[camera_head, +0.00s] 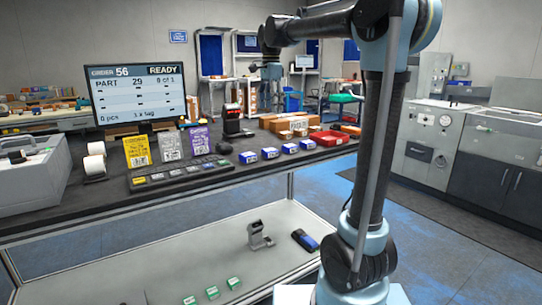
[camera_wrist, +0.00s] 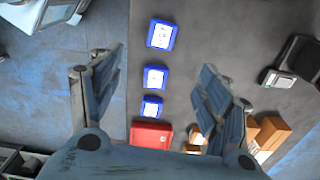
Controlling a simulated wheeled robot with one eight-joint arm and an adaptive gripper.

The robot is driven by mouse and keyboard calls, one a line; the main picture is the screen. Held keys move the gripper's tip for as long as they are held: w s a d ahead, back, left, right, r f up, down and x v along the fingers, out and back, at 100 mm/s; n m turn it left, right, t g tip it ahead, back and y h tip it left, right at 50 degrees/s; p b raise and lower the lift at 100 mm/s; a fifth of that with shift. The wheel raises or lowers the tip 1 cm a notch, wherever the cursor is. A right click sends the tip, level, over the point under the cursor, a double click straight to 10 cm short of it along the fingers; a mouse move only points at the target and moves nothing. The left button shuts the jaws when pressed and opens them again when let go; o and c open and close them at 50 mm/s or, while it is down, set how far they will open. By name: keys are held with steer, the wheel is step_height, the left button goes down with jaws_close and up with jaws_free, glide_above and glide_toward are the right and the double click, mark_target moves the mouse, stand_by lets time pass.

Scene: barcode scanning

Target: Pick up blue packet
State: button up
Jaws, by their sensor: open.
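Several small blue packets with white labels lie in a row on the dark counter in the head view: one at the left end (camera_head: 248,157), then another (camera_head: 270,153), a third (camera_head: 290,148), and one at the right end (camera_head: 307,144). In the wrist view three blue packets show between my fingers: the largest at the top (camera_wrist: 162,34), one in the middle (camera_wrist: 154,77), and one lower (camera_wrist: 152,106). My gripper (camera_wrist: 158,65) is open and empty, with its fingers either side of the row. In the head view my gripper (camera_head: 271,73) hangs above the counter, apart from the packets.
A red tray (camera_head: 329,138) stands right of the packets, with brown boxes (camera_head: 290,123) behind. Green packets (camera_head: 212,292) and a dark handheld device (camera_head: 305,240) lie on the lower shelf.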

mark_target(270, 149)
steer(key=f, duration=1.7)
steer(key=shift+w+a+f, duration=0.15)
steer(key=shift+w+a, duration=0.05)
steer(key=shift+w, duration=0.05)
steer(key=c, duration=1.2)
